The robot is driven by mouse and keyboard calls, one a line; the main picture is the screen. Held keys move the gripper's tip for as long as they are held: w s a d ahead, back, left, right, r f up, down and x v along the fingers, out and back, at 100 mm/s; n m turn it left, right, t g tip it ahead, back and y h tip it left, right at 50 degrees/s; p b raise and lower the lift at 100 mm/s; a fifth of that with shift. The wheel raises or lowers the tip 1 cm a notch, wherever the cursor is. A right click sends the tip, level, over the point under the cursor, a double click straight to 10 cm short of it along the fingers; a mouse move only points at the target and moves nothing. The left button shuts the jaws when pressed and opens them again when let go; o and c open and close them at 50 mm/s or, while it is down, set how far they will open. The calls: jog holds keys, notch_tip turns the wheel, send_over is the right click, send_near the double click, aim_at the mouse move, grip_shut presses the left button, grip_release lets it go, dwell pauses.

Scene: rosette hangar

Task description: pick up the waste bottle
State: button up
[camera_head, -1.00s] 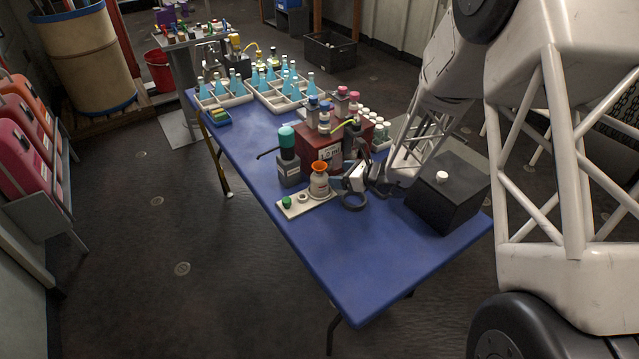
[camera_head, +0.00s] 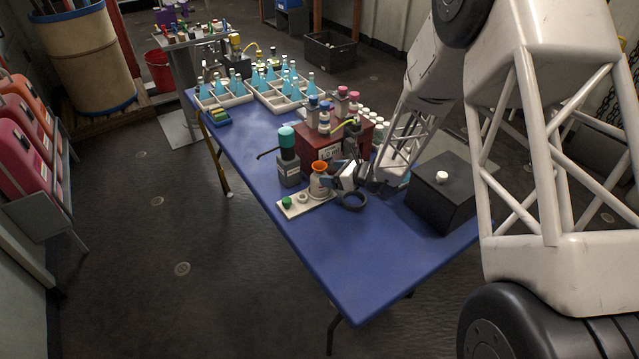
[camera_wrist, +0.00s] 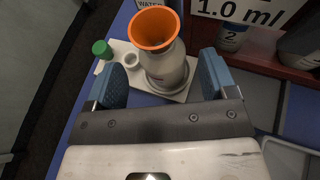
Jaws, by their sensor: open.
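The waste bottle, a beige-grey bottle (camera_head: 317,188) with an orange funnel (camera_head: 319,167) in its top, stands upright on a white tray (camera_head: 291,211) at the table's near left edge. In the wrist view the bottle body (camera_wrist: 166,68) and its orange funnel (camera_wrist: 154,28) are ahead of and between my fingers. My gripper (camera_head: 335,180) is open, close to the bottle on its right side; its two blue-padded fingertips (camera_wrist: 160,78) are on either side of the bottle in the wrist view. I cannot tell whether either finger touches it.
A green cap (camera_head: 287,202) and a white ring lie on the tray. A grey teal-capped bottle (camera_head: 288,165) stands behind it. A red box (camera_head: 319,140) with several bottles is behind. The front blue tabletop (camera_head: 345,260) is clear.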

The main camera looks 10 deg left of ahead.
aim_at(325, 173)
jog(key=shift+x, duration=2.2)
jog(key=c, duration=0.7)
